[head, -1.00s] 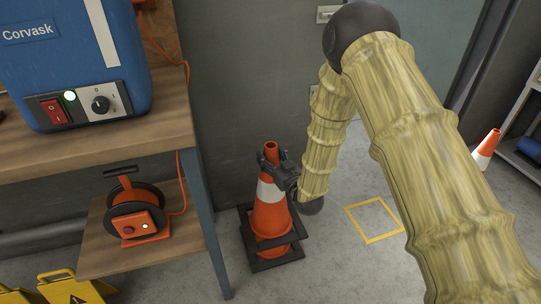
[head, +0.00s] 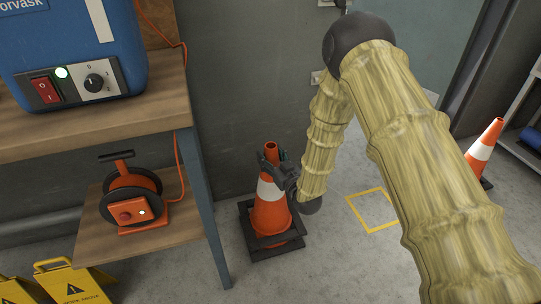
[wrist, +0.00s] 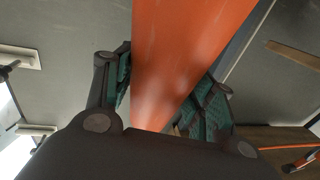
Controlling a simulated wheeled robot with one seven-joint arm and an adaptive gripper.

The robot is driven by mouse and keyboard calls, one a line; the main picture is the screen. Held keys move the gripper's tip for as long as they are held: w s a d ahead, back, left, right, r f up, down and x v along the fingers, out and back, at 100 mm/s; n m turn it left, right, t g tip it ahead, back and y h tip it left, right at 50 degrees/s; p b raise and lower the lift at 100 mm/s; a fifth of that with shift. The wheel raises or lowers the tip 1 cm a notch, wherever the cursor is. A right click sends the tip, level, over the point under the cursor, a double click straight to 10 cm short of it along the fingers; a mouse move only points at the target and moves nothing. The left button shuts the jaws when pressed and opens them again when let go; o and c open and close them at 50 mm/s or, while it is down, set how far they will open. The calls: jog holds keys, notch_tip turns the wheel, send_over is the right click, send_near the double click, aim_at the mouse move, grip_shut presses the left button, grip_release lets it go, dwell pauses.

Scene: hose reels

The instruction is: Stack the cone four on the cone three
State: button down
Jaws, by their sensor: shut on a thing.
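My gripper (head: 277,163) is shut around the upper part of an orange cone with a white band, taken as cone four (head: 270,212); the cone also fills the middle of the wrist view (wrist: 180,60) between the finger pads. It is about upright. Its black square base sits around the lower part of a second cone, taken as cone three, whose black base (head: 278,254) rests on the floor. Some orange shows between the two bases, so they look apart. Most of cone three is hidden inside cone four.
A wooden bench (head: 100,124) with a blue machine (head: 70,60) and a lower-shelf orange reel (head: 132,195) stands close left. Yellow signs (head: 72,283) are at lower left. A yellow floor square (head: 372,211) lies right. Another cone (head: 484,150) stands by the shelf at far right.

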notch_tip(320, 180, down, 7)
jog(key=b, duration=0.3)
dwell(0.6)
dwell(0.4)
jog(key=shift+c, duration=2.2)
grip_release()
jog(key=shift+f, duration=0.2)
jog(key=v, duration=1.2)
